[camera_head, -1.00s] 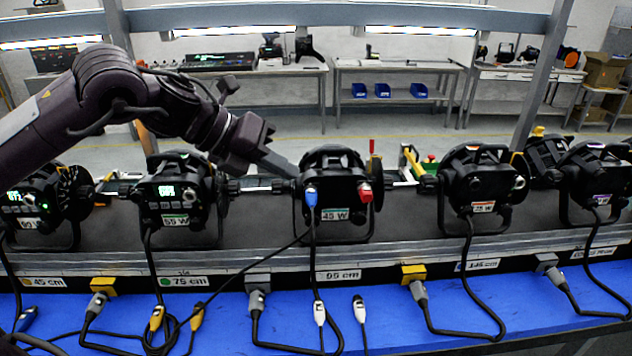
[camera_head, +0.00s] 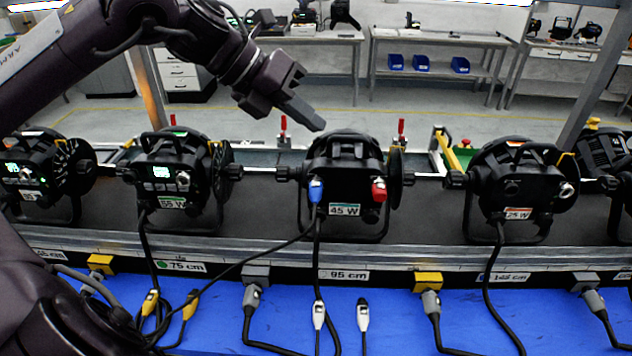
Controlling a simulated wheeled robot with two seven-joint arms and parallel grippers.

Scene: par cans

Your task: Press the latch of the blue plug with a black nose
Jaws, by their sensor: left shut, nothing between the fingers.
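A blue plug (camera_head: 316,190) sits upright in the left socket on the back of the 45 W par can (camera_head: 345,160), with a black cable hanging from it. Its nose cannot be made out. My left gripper (camera_head: 316,124) is shut and empty. Its fingers point down to the right, and its tips show just above the top of the 45 W can, apart from the blue plug. My right gripper is not in view.
A red plug (camera_head: 379,190) sits beside the blue one on the same can. Other par cans stand left (camera_head: 175,175) and right (camera_head: 515,180). Cables with yellow-ended (camera_head: 150,302) and white-ended plugs (camera_head: 363,315) lie on the blue mat (camera_head: 390,335) in front.

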